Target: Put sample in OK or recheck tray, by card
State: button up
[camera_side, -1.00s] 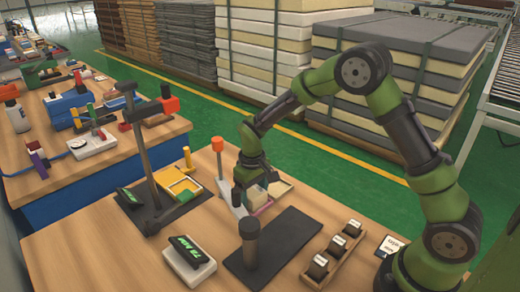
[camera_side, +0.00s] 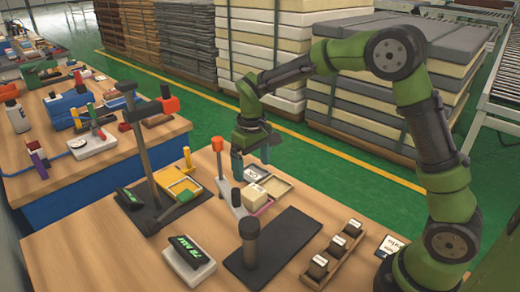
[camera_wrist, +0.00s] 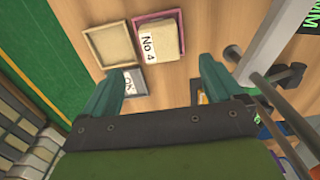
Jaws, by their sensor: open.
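The sample is a cream block with a white "No 4" label (camera_wrist: 160,40), resting in or on the pink-rimmed tray (camera_wrist: 148,19). In the side view the block (camera_side: 256,194) and the pink tray (camera_side: 266,208) are below my gripper (camera_side: 250,157). My gripper is open, empty and raised clear of the block; its two fingers also show in the wrist view (camera_wrist: 160,85). A beige tray (camera_wrist: 84,34) beside the pink one is empty. A pale card marked "OK" (camera_wrist: 130,82) is partly covered by a finger.
A post with an orange top (camera_side: 218,146) stands left of the trays. A dark mat (camera_side: 290,240) with an upright cylinder (camera_side: 249,240) lies in front. A yellow fixture (camera_side: 184,188) stands on the left.

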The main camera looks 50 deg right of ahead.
jog(key=s+r+m+t+y, duration=0.1)
jog(key=s+r+m+t, duration=0.15)
jog(key=s+r, duration=0.8)
jog(key=s+r+m+t+y, duration=0.1)
jog(key=s+t, duration=0.3)
jog(key=s, duration=0.7)
jog(key=shift+a+r+t, duration=0.15)
jog(key=shift+r+t, duration=0.2)
jog(key=shift+r, duration=0.15)
jog(key=shift+m, duration=0.25)
